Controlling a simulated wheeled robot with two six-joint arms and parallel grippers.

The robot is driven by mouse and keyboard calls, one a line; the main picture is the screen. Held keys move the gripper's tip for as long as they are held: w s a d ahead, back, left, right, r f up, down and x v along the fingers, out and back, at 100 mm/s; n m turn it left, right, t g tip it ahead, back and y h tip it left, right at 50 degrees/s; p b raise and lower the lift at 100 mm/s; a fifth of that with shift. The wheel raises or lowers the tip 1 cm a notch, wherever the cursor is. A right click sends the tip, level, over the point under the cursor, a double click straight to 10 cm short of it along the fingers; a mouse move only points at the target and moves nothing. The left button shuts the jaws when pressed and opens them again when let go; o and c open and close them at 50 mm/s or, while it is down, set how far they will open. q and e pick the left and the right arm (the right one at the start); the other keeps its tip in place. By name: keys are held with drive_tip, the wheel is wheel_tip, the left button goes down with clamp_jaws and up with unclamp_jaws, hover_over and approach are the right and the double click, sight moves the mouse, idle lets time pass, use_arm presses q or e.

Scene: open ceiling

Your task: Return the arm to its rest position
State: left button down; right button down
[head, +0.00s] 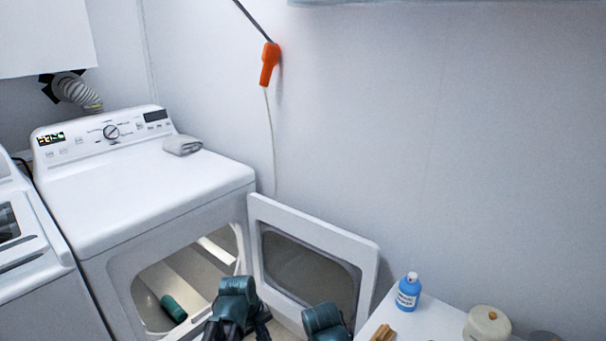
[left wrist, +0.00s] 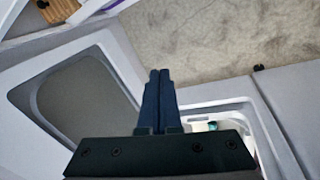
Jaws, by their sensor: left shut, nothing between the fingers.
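In the left wrist view my left gripper (left wrist: 159,75) is shut, with its two dark fingers together and nothing between them. It points toward the floor, between the open dryer door and the dryer opening. In the head view my two teal arm links show at the bottom middle, in front of the dryer (head: 150,185) and its door. My left gripper cannot be made out clearly there. My right gripper is not in view.
The dryer door (head: 368,265) stands open; it also shows in the left wrist view (left wrist: 125,62). A teal item (head: 173,308) lies inside the dryer. A white table (head: 440,318) at right holds a blue bottle (head: 408,292) and a round cream container (head: 487,325). A grey cloth (head: 182,145) lies on the dryer.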

use_arm(q)
drive_tip(key=s+a+m+g+y, duration=0.1)
drive_tip(key=s+a+m+y, duration=0.1)
drive_tip(key=s+a+m, duration=0.45)
drive_tip(key=s+d+m+g+y, duration=0.1)
drive_tip(key=s+d+m, duration=0.4)
drive_tip(key=d, duration=0.6)
wheel_tip(320, 180, up, 14)
drive_tip(key=n+p, duration=0.1)
drive_tip(key=p, duration=1.4)
drive_tip(key=shift+s+a+r, duration=0.2)
drive_tip(key=shift+s+a, duration=0.05)
drive_tip(key=shift+s, duration=0.15)
